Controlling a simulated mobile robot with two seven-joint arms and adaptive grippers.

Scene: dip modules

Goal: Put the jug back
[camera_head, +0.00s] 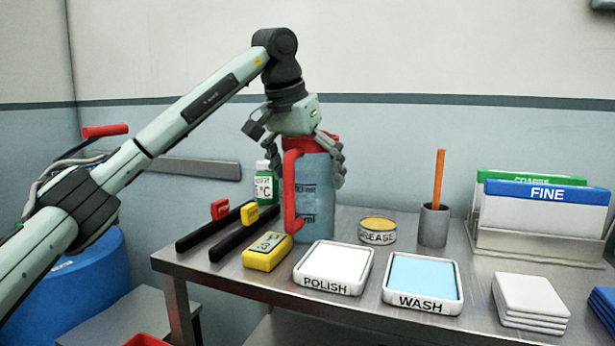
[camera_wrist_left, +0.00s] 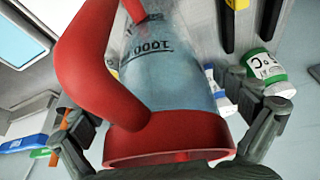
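The jug (camera_head: 316,200) is clear with blue liquid inside, a red rim and a red handle. It stands upright on the steel table, behind the trays. My left gripper (camera_head: 306,165) is above the jug, pointing down, with its fingers spread on either side of the upper part. In the left wrist view the jug (camera_wrist_left: 172,80) shows from above between the splayed fingers (camera_wrist_left: 178,125), which look apart from its body. The gripper looks open. My right gripper is not in view.
A white POLISH tray (camera_head: 334,263) and a blue-filled WASH tray (camera_head: 455,297) lie in front. Black bars (camera_head: 216,227) lie left; folders (camera_head: 545,212) stand right.

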